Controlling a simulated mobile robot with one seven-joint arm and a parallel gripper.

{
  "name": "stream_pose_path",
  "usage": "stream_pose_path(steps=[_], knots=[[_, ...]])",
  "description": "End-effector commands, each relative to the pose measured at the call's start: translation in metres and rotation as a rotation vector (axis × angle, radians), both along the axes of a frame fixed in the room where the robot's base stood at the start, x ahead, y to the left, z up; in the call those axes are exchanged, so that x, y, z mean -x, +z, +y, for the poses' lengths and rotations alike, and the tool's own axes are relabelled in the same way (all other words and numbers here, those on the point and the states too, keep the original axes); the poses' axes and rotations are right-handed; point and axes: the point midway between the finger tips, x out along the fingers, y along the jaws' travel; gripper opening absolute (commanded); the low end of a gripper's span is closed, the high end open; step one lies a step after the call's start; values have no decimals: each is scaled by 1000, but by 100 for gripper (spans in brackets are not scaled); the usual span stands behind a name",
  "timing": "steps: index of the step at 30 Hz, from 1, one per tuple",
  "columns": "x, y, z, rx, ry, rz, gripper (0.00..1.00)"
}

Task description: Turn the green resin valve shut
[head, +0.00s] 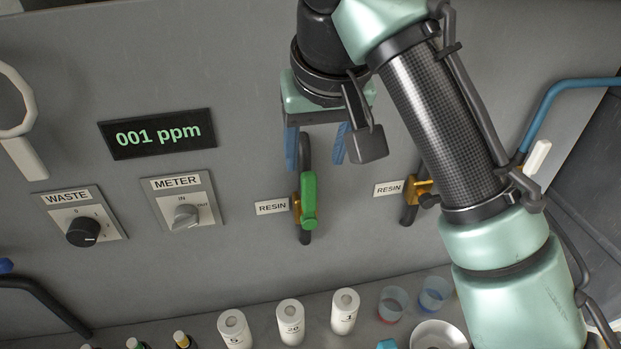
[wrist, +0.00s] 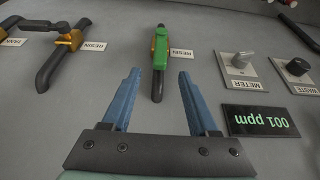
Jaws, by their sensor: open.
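The green resin valve handle (head: 309,200) sits on a brass body on a short dark vertical pipe, beside a RESIN label (head: 272,207). The handle lies lengthwise along the pipe. In the wrist view the green handle (wrist: 160,48) is upright in the picture, just beyond the fingertips. My gripper (head: 315,163) is open and empty, just above the handle in the head view. Its two blue fingers stand on either side of the pipe's line, and the wrist view shows the gap between them (wrist: 159,73). I see no contact with the handle.
A second brass RESIN valve (head: 417,188) is to the right, partly behind my arm. WASTE (head: 82,232) and METER (head: 186,217) knobs and a "001 ppm" display (head: 157,134) are left. White bottles (head: 290,322) and cups (head: 393,303) stand on the shelf below.

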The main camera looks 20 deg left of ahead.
Motion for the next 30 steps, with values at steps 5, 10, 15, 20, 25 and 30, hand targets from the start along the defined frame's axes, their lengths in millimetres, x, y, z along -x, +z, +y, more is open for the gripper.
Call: stream_pose_path(steps=[5, 10, 15, 20, 25, 30], knots=[[-11, -39, 10, -6, 3, 5, 60], [-22, -71, 18, -6, 4, 3, 60], [-30, -88, 21, -2, -1, 0, 60], [-34, -97, 23, -1, 1, -3, 60], [-34, -99, 23, -2, 1, -4, 60], [-34, -99, 23, -3, 1, -3, 51]])
